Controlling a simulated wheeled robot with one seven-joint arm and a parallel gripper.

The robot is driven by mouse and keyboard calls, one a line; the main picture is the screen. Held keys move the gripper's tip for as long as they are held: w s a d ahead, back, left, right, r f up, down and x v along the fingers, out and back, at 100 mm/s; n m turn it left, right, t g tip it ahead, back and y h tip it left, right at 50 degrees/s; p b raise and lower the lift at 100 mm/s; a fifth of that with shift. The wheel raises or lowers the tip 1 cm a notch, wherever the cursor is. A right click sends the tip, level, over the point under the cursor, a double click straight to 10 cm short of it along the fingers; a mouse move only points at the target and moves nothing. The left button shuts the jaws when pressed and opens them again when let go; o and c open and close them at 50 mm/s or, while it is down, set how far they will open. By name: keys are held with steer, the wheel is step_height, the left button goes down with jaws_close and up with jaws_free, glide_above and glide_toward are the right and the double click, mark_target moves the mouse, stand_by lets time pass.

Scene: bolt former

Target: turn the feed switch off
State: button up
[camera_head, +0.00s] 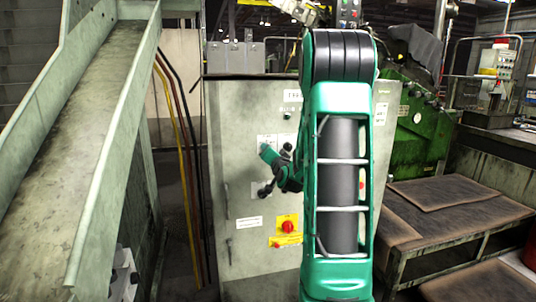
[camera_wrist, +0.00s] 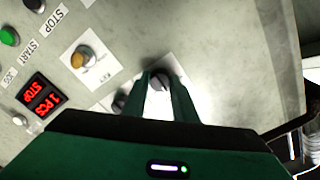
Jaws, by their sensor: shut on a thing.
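The black switch knob (camera_wrist: 160,82) sits on a white label plate on the grey panel in the wrist view. It is at the fingertips of my gripper (camera_wrist: 163,78), one green finger on each side, and my gripper is shut on it. I cannot read its label, so I cannot confirm from it that this is the feed switch. The angle of the knob is hard to make out. In the head view my gripper (camera_head: 264,150) is against the front of the control cabinet (camera_head: 235,115), and the knob is hidden there.
A second dark knob (camera_wrist: 120,98) is close by on the left. An amber button (camera_wrist: 82,58), a green button (camera_wrist: 9,36) and a red display (camera_wrist: 41,97) are farther left. Lower on the cabinet is a red rotary switch (camera_head: 288,226). A metal chute (camera_head: 75,130) stands left.

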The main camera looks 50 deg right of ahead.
stand_by(0.3)
steer(key=o, duration=1)
steer(key=shift+o, duration=0.2)
steer(key=v, duration=1)
steer(key=shift+s+a, duration=0.15)
steer(key=shift+a, duration=0.1)
